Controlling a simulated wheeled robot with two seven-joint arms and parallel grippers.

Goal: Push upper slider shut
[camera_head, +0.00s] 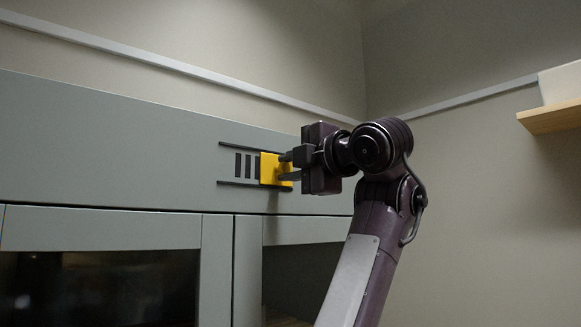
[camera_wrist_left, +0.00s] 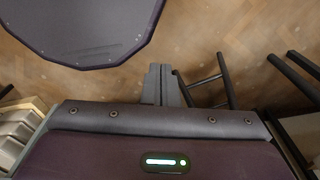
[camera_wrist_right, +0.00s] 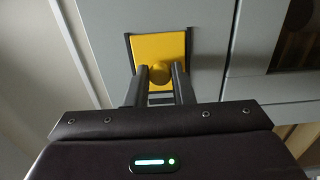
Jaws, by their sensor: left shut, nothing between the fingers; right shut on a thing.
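The upper slider (camera_head: 268,168) is a yellow plate between two dark horizontal rails on the grey cabinet front. It sits at the right part of the rails, and several dark slots (camera_head: 243,165) show uncovered to its left. In the right wrist view the yellow plate (camera_wrist_right: 150,47) carries a round yellow knob (camera_wrist_right: 159,75). My right gripper (camera_head: 284,167) reaches it from the right and is shut on the knob, one finger on each side. My left gripper (camera_wrist_left: 160,84) shows only in the left wrist view, shut and empty above the floor.
Below the panel are grey-framed cabinet doors (camera_head: 218,262) with dark panes. A wooden shelf (camera_head: 552,118) with a white box (camera_head: 560,82) is on the right wall. Dark stool-like legs (camera_wrist_left: 222,80) stand near my left gripper.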

